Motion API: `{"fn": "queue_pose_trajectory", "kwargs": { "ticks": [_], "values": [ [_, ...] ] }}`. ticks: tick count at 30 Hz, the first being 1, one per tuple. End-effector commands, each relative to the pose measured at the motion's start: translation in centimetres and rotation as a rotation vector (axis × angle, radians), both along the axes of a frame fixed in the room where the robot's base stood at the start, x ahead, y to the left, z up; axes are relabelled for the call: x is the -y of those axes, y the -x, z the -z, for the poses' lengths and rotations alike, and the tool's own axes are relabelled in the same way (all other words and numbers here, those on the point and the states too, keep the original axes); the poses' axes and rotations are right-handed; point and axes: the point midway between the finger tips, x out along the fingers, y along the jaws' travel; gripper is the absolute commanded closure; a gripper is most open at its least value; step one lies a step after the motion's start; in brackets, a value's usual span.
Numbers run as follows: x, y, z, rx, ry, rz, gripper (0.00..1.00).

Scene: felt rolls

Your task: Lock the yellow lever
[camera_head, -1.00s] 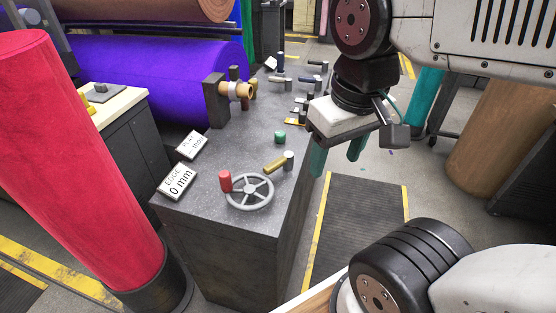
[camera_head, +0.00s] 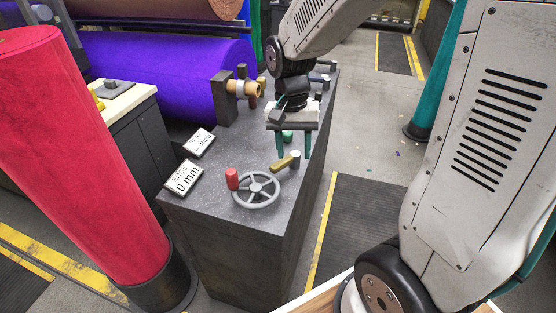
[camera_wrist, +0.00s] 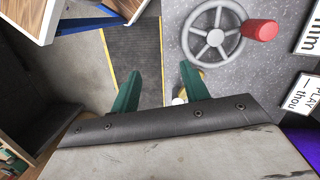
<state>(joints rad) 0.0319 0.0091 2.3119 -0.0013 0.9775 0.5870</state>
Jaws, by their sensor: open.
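The yellow lever (camera_head: 283,164) lies on the grey cabinet top (camera_head: 222,150), behind the grey handwheel (camera_head: 257,190). A pale round post (camera_head: 295,155) stands at its right end. My gripper (camera_head: 294,157) points down with its two green fingers open, close above or behind the lever's right end. I cannot tell whether they touch it. In the wrist view the fingers (camera_wrist: 160,72) are apart and nothing is seen held. There the right finger hides most of the lever, and a bit of yellow (camera_wrist: 202,73) shows beside it; the post (camera_wrist: 180,97) is partly hidden by the gripper.
The handwheel's red knob (camera_head: 232,178) stands up to the left. Two signs, "EDGE 0 mm" (camera_head: 183,177) and "PLAY thou" (camera_head: 200,142), sit along the left edge. A red roll (camera_head: 85,150) stands left.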

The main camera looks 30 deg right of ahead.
Motion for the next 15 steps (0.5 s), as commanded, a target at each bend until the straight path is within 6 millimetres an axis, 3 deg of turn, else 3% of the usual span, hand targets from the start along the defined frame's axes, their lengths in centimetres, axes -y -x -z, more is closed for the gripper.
{"fn": "queue_pose_trajectory", "kwargs": {
  "ticks": [4,9,15],
  "values": [
    [0.3,-4.4,3.5,0.023,0.038,0.264,0.55],
    [0.4,-8.1,3.8,0.113,0.054,0.526,0.55],
    [0.4,-8.9,3.8,0.15,0.057,0.679,0.55]
  ]
}}
